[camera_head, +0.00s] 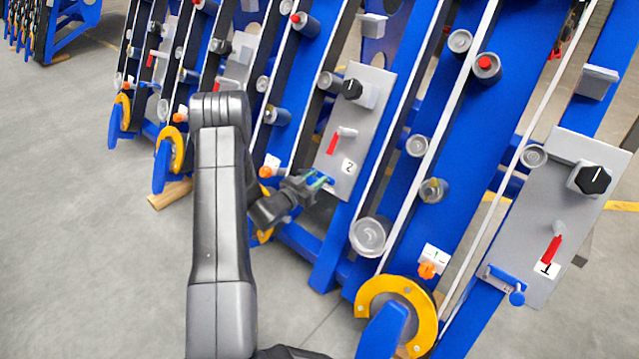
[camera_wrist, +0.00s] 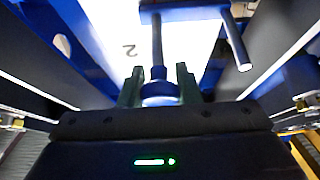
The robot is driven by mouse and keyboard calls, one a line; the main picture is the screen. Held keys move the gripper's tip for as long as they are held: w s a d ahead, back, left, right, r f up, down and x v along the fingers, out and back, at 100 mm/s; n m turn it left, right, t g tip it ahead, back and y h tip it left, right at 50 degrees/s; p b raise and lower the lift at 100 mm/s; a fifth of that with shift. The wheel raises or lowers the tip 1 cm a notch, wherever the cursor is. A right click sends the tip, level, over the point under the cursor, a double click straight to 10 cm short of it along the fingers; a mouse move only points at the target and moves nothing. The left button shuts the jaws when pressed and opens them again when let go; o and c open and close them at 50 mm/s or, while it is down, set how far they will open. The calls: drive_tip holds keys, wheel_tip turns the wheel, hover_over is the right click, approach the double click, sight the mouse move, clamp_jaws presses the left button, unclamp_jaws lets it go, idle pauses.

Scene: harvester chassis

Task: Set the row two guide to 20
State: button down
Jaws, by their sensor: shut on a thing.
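The row two plate (camera_head: 362,110) is a grey tilted panel with a label marked 2 (camera_head: 348,166), a black knob (camera_head: 352,88) and a red lever (camera_head: 333,142). In the wrist view the plate (camera_wrist: 185,35) is bright, and its 2 appears upside down. My gripper (camera_head: 318,180) is at the plate's lower end. In the wrist view its two fingers stand either side of a blue knob (camera_wrist: 160,91) on a dark rod (camera_wrist: 157,45), shut on it. The rod runs up to a blue bracket (camera_wrist: 185,13). My gripper hides most of this fitting in the head view. No scale figure is readable.
The row one plate (camera_head: 560,215) stands at the right with its own blue knob (camera_head: 517,298). Blue frames and rollers (camera_head: 370,236) surround my gripper; open floor (camera_head: 90,200) lies left.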

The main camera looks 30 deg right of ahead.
drive_tip(key=c, duration=1.1)
unclamp_jaws()
drive_tip(key=shift+s+a, duration=0.1)
drive_tip(key=p+v, duration=0.3)
drive_tip(key=v, duration=1)
drive_tip(key=shift+s+a, duration=0.1)
drive_tip(key=shift+a, duration=0.2)
drive_tip(key=shift+d, duration=0.1)
drive_tip(key=b+x, duration=0.3)
drive_tip(key=x, duration=1)
drive_tip(key=shift+d, duration=0.35)
drive_tip(key=shift+s, duration=0.1)
